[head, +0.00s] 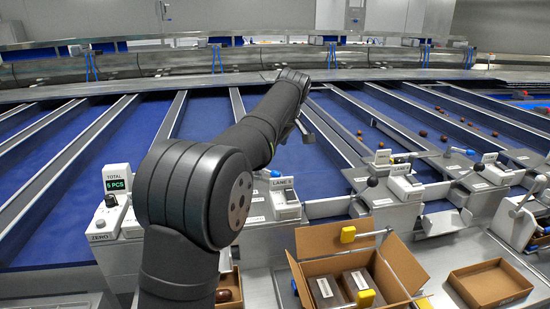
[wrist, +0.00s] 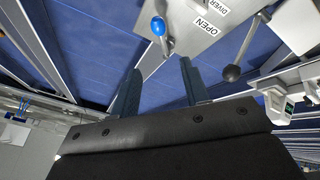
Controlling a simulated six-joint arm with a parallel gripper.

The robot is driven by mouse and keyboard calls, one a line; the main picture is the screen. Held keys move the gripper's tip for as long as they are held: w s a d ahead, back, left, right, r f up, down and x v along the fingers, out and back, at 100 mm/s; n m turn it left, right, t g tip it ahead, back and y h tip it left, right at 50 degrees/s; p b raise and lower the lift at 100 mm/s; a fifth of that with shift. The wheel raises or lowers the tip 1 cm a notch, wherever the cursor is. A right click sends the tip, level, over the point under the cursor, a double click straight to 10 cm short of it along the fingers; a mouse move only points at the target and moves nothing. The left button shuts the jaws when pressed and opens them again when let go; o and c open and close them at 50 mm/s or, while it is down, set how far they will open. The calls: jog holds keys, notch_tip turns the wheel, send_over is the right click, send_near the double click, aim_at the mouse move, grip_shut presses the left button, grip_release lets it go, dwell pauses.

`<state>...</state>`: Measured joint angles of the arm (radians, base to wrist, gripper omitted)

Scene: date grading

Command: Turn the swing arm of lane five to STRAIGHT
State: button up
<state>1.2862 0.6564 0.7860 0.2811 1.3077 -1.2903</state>
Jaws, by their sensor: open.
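My gripper (wrist: 157,65) is open and empty in the wrist view, its two dark fingers apart. In the head view my gripper (head: 304,130) is small and partly hidden by my arm. A blue-knobbed lever (wrist: 158,27) stands on a pale plate just beyond the fingertips, not between them. The plate (wrist: 190,35) carries labels reading OPEN and, cut off, DIVER. In the head view a lane station (head: 286,198) has a blue knob (head: 275,173) and a sign starting LANE; its digit is not clear. Which part is the lane five swing arm, and its setting, I cannot tell.
A black-knobbed lever (wrist: 233,73) stands right of the fingers. Another lane station (head: 403,183) stands to the right in the head view. An open carton (head: 320,240) with yellow-tipped handles is in front, a shallow box (head: 490,285) to its right. Rails divide the blue lanes.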

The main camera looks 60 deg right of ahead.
aim_at(272, 171)
jog(key=shift+v, duration=2.25)
jog(key=x, duration=1.7)
jog(key=shift+f, duration=0.15)
jog(key=shift+w+f, duration=0.1)
jog(key=shift+f, duration=0.05)
jog(key=shift+a+m, duration=0.45)
jog(key=shift+m, duration=0.15)
jog(key=shift+w+a+m+g+h, duration=0.15)
jog(key=shift+a+m+g+h, duration=0.1)
jog(key=shift+m+g+h, duration=0.25)
